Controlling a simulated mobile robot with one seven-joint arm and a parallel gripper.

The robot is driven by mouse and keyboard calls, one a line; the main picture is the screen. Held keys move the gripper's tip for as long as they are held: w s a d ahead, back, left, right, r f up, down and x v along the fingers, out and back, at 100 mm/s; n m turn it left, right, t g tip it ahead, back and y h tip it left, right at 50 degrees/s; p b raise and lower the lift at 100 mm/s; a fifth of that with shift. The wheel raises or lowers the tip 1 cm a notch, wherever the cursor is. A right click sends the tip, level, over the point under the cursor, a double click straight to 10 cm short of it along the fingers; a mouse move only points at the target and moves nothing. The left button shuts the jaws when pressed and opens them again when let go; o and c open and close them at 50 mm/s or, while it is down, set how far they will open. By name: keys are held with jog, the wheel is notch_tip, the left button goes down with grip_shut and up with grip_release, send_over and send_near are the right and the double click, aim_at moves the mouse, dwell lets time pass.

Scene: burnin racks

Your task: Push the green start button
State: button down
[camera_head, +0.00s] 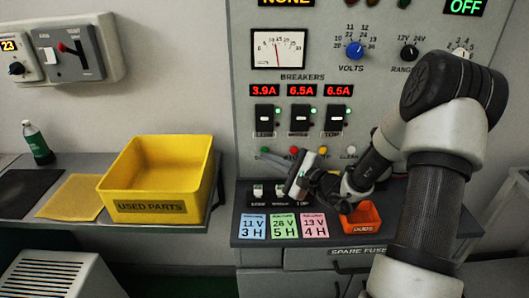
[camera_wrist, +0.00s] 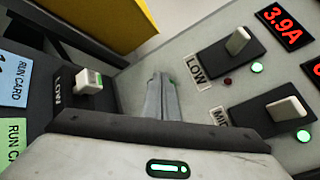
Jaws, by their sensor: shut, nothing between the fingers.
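The green start button (camera_head: 264,150) is at the left of a row of coloured buttons low on the grey panel, below the left breaker. It is mostly covered by my gripper. My gripper (camera_head: 266,154) is shut and empty, its fingers pointing left and toward the panel with the tips at the button. In the wrist view the shut fingers (camera_wrist: 163,84) reach the panel, and a sliver of green, seemingly the button (camera_wrist: 173,80), shows just beside the tips. I cannot tell whether they touch it or whether it is pressed in.
Breaker switches (camera_head: 299,118) with green lights sit above. Below are small bench switches (camera_head: 258,191), run cards (camera_head: 283,225) and an orange bin (camera_head: 361,219). A red button (camera_head: 293,151) is close to my gripper. A yellow used-parts bin (camera_head: 157,181) stands left.

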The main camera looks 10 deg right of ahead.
jog(key=shift+w+d, duration=0.1)
jog(key=shift+w, duration=0.3)
dwell(0.4)
dwell(0.4)
jog(key=shift+s+b, duration=0.3)
jog(key=shift+s, duration=0.5)
jog(key=shift+s+a+b, duration=0.1)
jog(key=shift+s+a, duration=0.1)
jog(key=shift+s, duration=0.65)
jog(key=shift+s+a+b, duration=0.15)
jog(key=shift+s+a, duration=0.1)
jog(key=shift+s, duration=0.55)
jog(key=shift+s+a+b, duration=0.1)
jog(key=shift+s+a, duration=0.1)
jog(key=shift+s, duration=0.65)
